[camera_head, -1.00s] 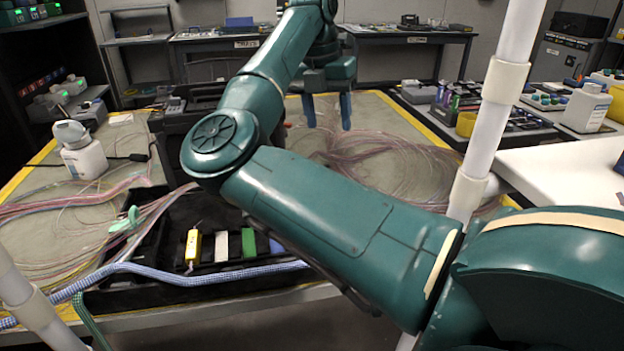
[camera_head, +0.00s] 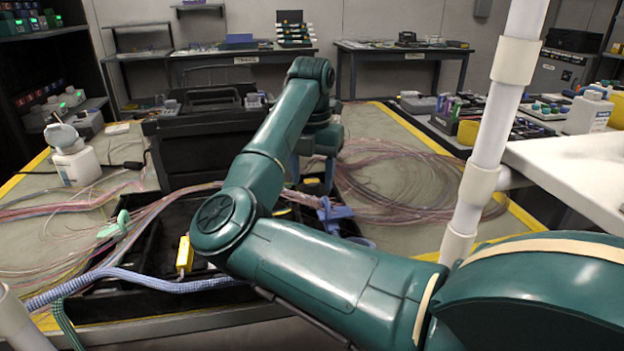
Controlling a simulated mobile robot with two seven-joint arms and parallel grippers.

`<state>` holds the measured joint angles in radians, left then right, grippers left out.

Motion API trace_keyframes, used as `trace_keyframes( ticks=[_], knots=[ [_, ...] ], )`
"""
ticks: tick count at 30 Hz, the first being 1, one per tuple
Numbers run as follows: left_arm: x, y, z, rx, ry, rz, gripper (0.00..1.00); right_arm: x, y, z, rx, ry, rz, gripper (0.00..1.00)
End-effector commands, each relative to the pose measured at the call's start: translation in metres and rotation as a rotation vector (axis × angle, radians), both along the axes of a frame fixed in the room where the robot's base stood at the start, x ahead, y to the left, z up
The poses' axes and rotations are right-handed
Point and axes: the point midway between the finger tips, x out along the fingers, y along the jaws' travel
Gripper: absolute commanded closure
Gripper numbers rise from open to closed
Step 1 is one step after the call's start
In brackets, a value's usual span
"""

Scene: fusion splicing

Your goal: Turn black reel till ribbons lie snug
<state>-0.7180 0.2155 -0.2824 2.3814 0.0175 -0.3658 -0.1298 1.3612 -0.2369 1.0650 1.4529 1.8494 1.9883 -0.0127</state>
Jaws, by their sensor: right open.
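My right gripper (camera_head: 312,180) is open, pointing down over the right back part of the black tray (camera_head: 110,302), close to the ribbons. My right arm covers much of the tray. Pinkish ribbons (camera_head: 172,204) run from the left across the tray and reappear as a large loose coil (camera_head: 405,190) on the mat to the right. I cannot make out the black reel; the arm may hide it. My left gripper is not in view.
A mint clip (camera_head: 118,224) and a blue clip (camera_head: 335,215) sit by the ribbons. A yellow piece (camera_head: 184,254) stands in the tray. A black case (camera_head: 205,145) is behind it, a white bottle (camera_head: 80,165) at left. A white post (camera_head: 486,130) rises at right.

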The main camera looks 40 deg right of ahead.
Motion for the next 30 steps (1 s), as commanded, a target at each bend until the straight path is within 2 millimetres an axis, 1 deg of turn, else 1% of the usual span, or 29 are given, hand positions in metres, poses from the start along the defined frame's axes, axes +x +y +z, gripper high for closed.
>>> trace_keyframes(
  ticks=[3,10,11,26,27,30],
  knots=[
    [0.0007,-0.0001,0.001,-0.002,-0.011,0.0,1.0,0.0,-0.0001,-0.0042,-0.001,0.0,-0.001,0.46],
    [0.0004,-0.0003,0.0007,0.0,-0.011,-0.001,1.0,0.0,-0.0001,-0.0045,0.0,-0.001,-0.001,0.46],
    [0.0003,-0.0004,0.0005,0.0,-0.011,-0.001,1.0,0.0,-0.0001,-0.0045,-0.001,0.0,-0.001,0.48],
    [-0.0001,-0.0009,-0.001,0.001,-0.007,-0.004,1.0,0.0,-0.0001,-0.0042,-0.001,0.0,-0.001,0.89],
    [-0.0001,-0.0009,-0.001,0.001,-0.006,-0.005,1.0,0.0,-0.0001,-0.0042,-0.001,0.0,-0.001,0.91],
    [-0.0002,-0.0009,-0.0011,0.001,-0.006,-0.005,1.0,0.0,-0.0001,-0.0042,-0.001,0.0,-0.004,0.91]
  ],
)
